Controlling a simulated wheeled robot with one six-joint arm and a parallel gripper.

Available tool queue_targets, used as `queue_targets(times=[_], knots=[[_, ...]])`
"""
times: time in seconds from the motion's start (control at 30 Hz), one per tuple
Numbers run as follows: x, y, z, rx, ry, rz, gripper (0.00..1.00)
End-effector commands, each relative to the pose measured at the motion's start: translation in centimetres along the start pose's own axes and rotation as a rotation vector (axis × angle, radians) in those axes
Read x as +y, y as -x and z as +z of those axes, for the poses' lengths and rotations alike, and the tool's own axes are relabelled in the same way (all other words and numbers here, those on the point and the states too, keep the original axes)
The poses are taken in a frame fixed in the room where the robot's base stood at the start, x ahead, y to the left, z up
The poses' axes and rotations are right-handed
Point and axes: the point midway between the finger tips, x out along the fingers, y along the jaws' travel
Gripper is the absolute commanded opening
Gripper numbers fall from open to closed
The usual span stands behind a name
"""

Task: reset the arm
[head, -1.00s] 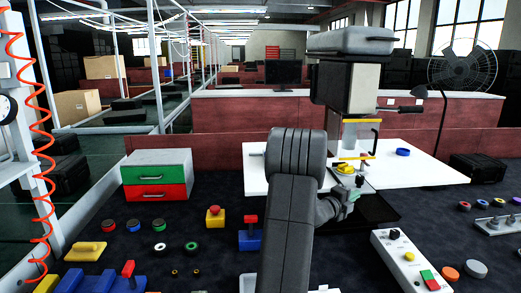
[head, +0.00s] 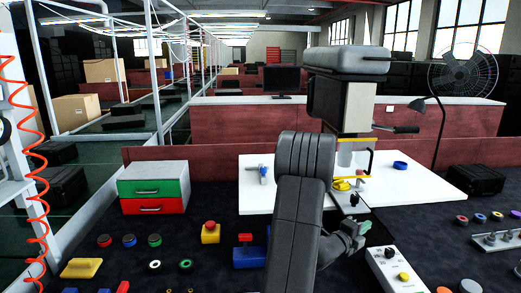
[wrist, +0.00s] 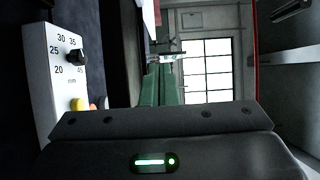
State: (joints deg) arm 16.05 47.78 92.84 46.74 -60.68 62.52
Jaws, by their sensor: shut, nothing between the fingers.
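My arm (head: 296,215) rises through the middle of the head view and bends over near the white work surface. My gripper (head: 364,229) is at its right side, low in front of the black and grey press (head: 345,100). In the wrist view the green fingers (wrist: 160,85) lie together, shut with nothing between them. The white control box (head: 385,262) with a black knob and yellow button is just below and right of my gripper in the head view. The box (wrist: 55,70) also shows at the left of the wrist view, with its numbered dial. My arm hides part of the bench.
A green and red drawer unit (head: 152,188) stands at the left. A yellow box with a red button (head: 210,232) and several coloured rings lie on the dark bench. A blue ring (head: 400,165) lies on the white surface. A fan (head: 463,75) stands at the right.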

Motion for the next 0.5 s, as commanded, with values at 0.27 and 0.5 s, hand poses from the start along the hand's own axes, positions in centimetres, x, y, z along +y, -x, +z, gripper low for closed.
queue_targets(times=[0.27,0.5], knots=[[-0.5,2.8,-4.9,0.002,0.004,0.004,0.00],[0.5,5.9,-8.1,0.001,0.000,0.000,0.00]])
